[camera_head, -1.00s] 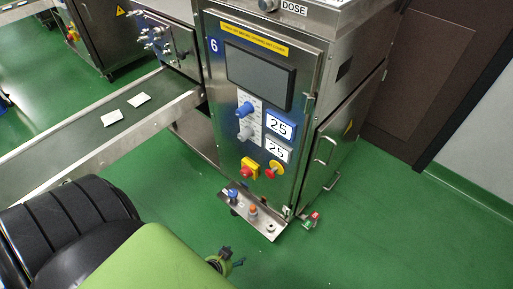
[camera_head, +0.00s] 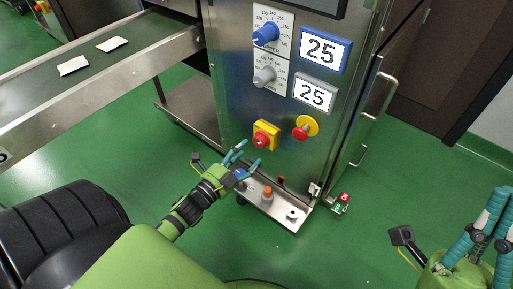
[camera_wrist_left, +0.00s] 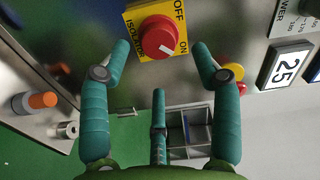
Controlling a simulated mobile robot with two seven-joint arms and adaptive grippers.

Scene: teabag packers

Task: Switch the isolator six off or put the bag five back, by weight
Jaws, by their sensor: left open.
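The isolator (camera_head: 262,136) is a red knob on a yellow plate on the machine's front. In the left wrist view the knob (camera_wrist_left: 158,38) is close, with OFF above it and ON to its right. Its white mark appears to lie toward ON. My left gripper (camera_head: 247,157) is open just below and in front of the isolator. In the left wrist view its fingers (camera_wrist_left: 161,60) spread either side of the knob, apparently without touching it. My right gripper (camera_head: 474,228) is at the right edge, its opening unclear.
A yellow-backed red button (camera_head: 304,128) sits right of the isolator. Above are a blue dial (camera_head: 265,33), a grey dial (camera_head: 264,76) and two displays (camera_head: 321,51) reading 25. A small shelf (camera_head: 283,212) juts out below. Green floor (camera_head: 330,255) is clear in front.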

